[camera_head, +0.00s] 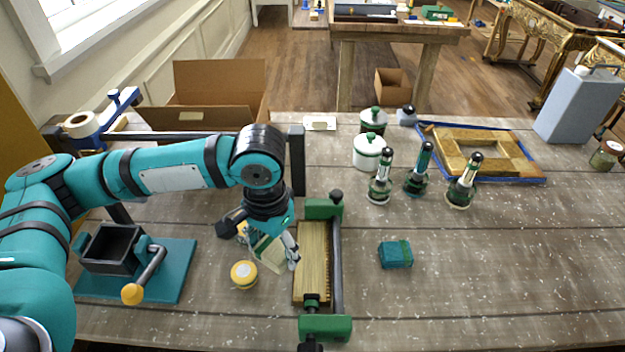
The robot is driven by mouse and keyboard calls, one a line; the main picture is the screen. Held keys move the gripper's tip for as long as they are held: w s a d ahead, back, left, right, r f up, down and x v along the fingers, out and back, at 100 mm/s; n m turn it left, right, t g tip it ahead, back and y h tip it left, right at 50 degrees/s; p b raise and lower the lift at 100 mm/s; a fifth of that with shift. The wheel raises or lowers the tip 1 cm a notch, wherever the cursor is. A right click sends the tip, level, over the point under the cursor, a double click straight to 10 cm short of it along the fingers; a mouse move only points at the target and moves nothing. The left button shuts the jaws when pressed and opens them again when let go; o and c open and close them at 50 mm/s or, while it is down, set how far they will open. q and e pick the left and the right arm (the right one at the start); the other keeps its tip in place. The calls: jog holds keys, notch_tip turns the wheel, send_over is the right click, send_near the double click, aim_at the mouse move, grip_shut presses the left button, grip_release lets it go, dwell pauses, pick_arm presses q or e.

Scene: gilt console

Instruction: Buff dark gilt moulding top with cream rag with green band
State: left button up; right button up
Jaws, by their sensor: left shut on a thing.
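A length of gilt moulding (312,260) lies on the workbench, held in a green clamp (326,327) with a dark bar along its right side. Its right edge looks ridged. My left gripper (266,243) is just left of the moulding, shut on a cream rag (271,258). The rag hangs below the fingers, and its green band is hard to make out behind them. I cannot tell whether the rag touches the moulding. My right gripper is not in view.
A yellow-lidded jar (244,274) stands close below my left gripper. A dark crank box (112,248) sits at left. A teal block (395,254) lies right of the clamp. Several green-based tools (463,182) stand behind it, near a gilt frame (470,148). The front right is clear.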

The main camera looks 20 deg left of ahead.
pick_arm(q)
jog(key=w+d+m+p, duration=0.1)
jog(key=w+m, duration=0.5)
jog(key=m, duration=0.8)
jog(key=w+d+m+p, duration=0.2)
jog(key=w+m, duration=0.4)
jog(key=m, duration=0.8)
jog(key=shift+w+d+r+m+p, duration=0.25)
jog(key=shift+w+m+p, duration=0.15)
jog(key=shift+p, duration=0.3)
jog(key=shift+p, duration=0.55)
